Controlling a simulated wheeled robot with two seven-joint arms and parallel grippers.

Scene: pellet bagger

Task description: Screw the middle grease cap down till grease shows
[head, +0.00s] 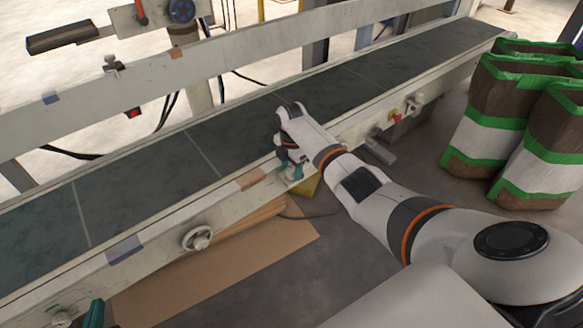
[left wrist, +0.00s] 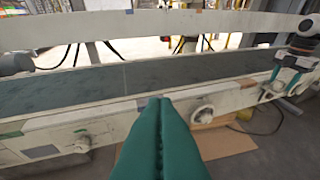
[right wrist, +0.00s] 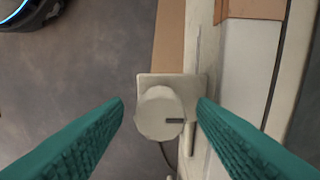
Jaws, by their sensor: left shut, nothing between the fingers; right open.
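A pale round grease cap (right wrist: 160,112) with a dark mark near its edge sits on a square plate on the conveyor's side rail. My right gripper (right wrist: 162,103) is open, its green fingers on either side of this cap with visible gaps. In the head view the right gripper (head: 295,172) is at the rail's near side and hides that cap. Another round cap (head: 198,238) is on the rail to the left; it also shows in the left wrist view (left wrist: 203,113). My left gripper (head: 96,306) is shut and empty at the lower left; its closed fingers (left wrist: 160,100) fill the left wrist view's foreground.
The long conveyor belt (head: 150,170) runs behind the side rail. Another fitting (head: 412,106) and a red button (head: 394,115) are further right. Green-and-brown bags (head: 490,125) stand at the right. A cardboard sheet (head: 220,270) lies on the floor below.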

